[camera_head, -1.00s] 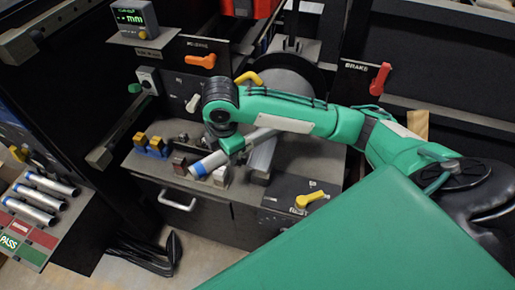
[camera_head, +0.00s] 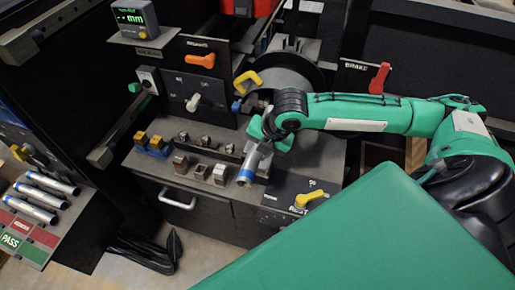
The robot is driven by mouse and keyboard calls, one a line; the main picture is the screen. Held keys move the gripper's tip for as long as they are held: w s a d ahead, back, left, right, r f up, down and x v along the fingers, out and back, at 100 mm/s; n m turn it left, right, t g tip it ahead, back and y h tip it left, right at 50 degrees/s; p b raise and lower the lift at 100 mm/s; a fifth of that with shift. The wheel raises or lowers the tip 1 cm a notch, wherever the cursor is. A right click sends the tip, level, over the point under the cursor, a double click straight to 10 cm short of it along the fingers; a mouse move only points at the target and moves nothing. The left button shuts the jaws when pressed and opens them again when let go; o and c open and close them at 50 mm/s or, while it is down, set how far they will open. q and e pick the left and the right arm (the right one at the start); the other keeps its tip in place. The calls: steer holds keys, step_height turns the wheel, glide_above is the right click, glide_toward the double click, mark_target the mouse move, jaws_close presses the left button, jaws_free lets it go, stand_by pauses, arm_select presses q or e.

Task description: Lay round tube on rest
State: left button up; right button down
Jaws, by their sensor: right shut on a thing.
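My right gripper (camera_head: 268,142), on the green arm coming in from the right, is shut on a silver round tube (camera_head: 253,162) with a blue end. The tube is over the front of the grey bench, its blue end pointing toward the front edge. Its far end is hidden by the gripper. Whether the tube touches anything below it is not clear. Small blocks (camera_head: 200,172) stand on the bench left of the tube; I cannot tell which piece is the rest. My left gripper is not in view.
Three more silver tubes (camera_head: 45,190) lie on a rack at the left, above a green PASS plate (camera_head: 14,242). A yellow lever (camera_head: 309,198) is right of the held tube. A control panel (camera_head: 190,80) with an orange handle stands behind. A large green panel (camera_head: 370,240) covers the lower right.

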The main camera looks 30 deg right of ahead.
steer(key=shift+r, duration=0.1)
steer(key=shift+r+p, duration=0.25)
steer(key=shift+p, duration=0.5)
steer(key=shift+w+d+f, duration=0.3)
steer(key=shift+d+f, duration=0.05)
steer(key=shift+f, duration=0.1)
steer(key=shift+w+d+f, duration=0.9)
steer(key=shift+w+d, duration=0.1)
steer(key=shift+d, duration=0.2)
steer(key=shift+w+d+f, duration=0.85)
steer(key=shift+w+d, duration=0.1)
steer(key=shift+d, duration=0.2)
steer(key=shift+f+b, duration=0.4)
steer(key=shift+f, duration=0.8)
